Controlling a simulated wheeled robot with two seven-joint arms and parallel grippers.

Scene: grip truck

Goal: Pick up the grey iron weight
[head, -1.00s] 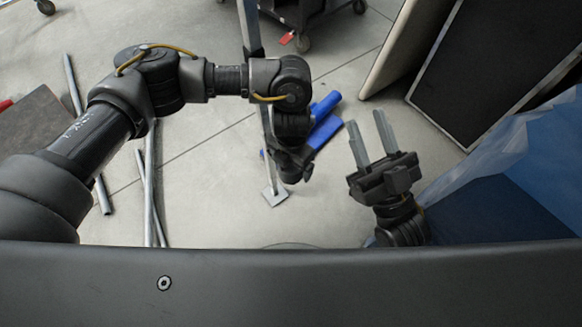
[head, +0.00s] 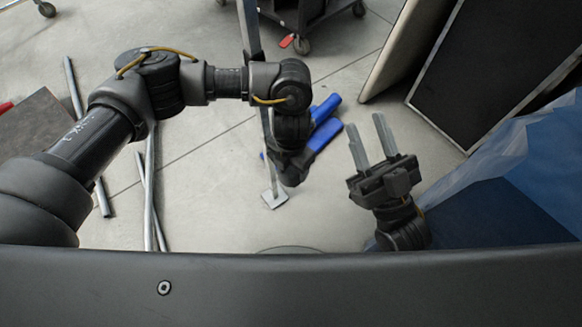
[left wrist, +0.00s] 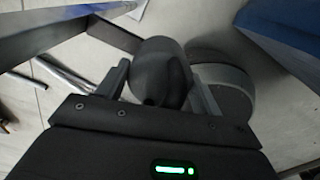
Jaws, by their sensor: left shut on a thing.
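The grey iron weight (left wrist: 160,70) is a dark, smooth, rounded body in the left wrist view, between the two fingers of my left gripper (left wrist: 158,88). The gripper is shut on it, with one finger at each side. In the head view my left gripper (head: 291,172) points down near the middle, and its own wrist hides its fingers and the weight. My right gripper (head: 366,130) is open and empty to the right of it, with its two fingers apart and pointing up the picture.
A metal stand pole (head: 267,140) with a square foot (head: 275,199) and blue padded bars (head: 326,125) are close behind my left gripper. Metal pipes (head: 148,195) lie at left. Dark panels (head: 480,75) lean at right beside blue sheeting (head: 545,150). Some grey floor is clear.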

